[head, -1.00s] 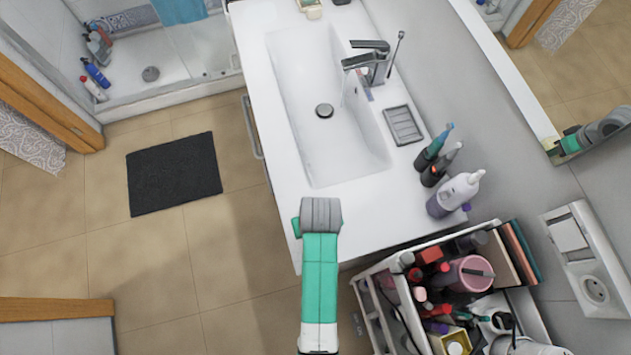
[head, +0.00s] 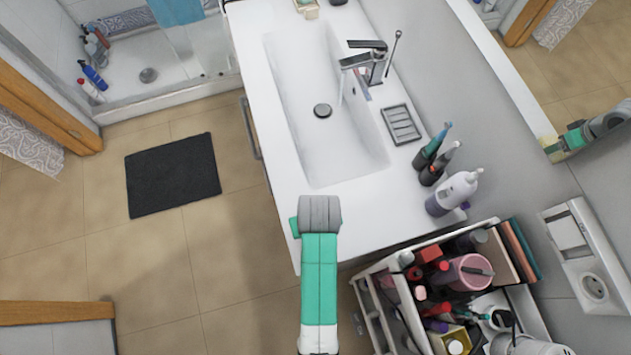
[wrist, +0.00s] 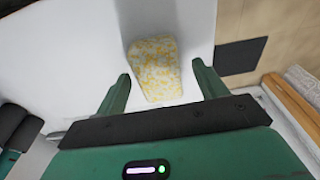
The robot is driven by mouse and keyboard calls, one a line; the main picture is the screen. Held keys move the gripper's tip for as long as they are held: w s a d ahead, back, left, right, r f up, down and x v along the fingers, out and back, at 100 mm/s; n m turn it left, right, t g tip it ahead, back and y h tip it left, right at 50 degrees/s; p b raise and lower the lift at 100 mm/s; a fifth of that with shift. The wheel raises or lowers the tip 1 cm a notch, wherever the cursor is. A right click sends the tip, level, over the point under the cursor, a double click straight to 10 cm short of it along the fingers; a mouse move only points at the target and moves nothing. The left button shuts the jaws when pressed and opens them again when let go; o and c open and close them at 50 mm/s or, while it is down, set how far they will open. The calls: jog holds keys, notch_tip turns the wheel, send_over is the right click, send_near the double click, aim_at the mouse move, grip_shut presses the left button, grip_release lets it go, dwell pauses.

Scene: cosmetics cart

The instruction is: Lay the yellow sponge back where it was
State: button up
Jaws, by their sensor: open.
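The yellow and white speckled sponge (wrist: 155,68) shows in the wrist view against the white countertop (head: 258,75). My gripper (wrist: 160,76) is open, with one finger on each side of the sponge and a visible gap on both sides. The sponge's near end reaches in between the fingers. In the head view my own arm hides the fingers and the sponge, though a small yellowish patch shows by the arm's reflection in the mirror. I cannot tell how firmly the sponge rests on the counter.
The sink basin (head: 320,130) and tap (head: 375,62) lie beyond my arm. A soap dish (head: 401,124), toothbrushes (head: 433,150) and a pump bottle (head: 452,194) line the counter's right side. A full cosmetics cart (head: 385,315) stands at the lower right.

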notch_tip(320, 180, up, 10)
jog(key=s, duration=0.1)
jog(key=shift+s+d, duration=0.15)
jog(key=shift+d, duration=0.2)
